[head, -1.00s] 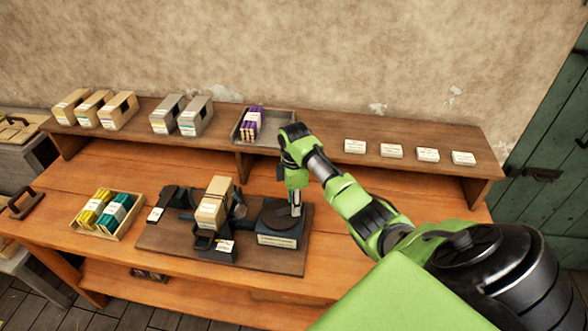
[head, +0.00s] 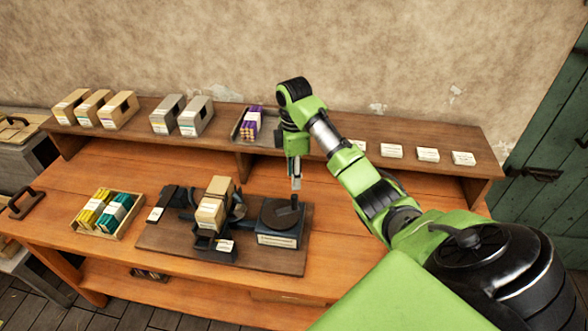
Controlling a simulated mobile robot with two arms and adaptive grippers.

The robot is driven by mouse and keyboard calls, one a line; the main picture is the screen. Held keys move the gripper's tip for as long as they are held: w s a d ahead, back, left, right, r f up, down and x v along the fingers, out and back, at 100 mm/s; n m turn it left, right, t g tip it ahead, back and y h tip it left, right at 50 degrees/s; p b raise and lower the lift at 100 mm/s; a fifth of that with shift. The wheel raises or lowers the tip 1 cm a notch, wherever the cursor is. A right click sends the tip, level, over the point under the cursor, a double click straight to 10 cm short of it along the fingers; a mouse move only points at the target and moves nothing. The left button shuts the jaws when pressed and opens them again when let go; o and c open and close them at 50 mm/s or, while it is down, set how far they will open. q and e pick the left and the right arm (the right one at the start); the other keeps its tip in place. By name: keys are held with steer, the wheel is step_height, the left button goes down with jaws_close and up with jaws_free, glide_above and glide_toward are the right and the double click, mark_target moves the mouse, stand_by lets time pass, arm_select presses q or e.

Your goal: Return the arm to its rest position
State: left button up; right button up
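My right arm comes in from the lower right, and its gripper (head: 296,184) points down over the handwheel press. The gripper is above the dark round wheel (head: 281,213) on the labelled block (head: 277,240), apart from it. The fingers are small and seen edge-on, so I cannot tell whether they are open. Nothing held shows. The press sits on a dark wooden board (head: 290,262), with a tan box (head: 211,214) standing at its middle. My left gripper is not in view.
On the orange bench (head: 345,235), a tray (head: 78,226) of yellow and teal packs stands left. The raised shelf (head: 225,138) carries tan boxes (head: 118,110), grey boxes (head: 196,115), a tray with purple packs (head: 251,122) and several white labels (head: 428,154). The bench is clear right of the board.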

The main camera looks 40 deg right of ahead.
stand_by(0.3)
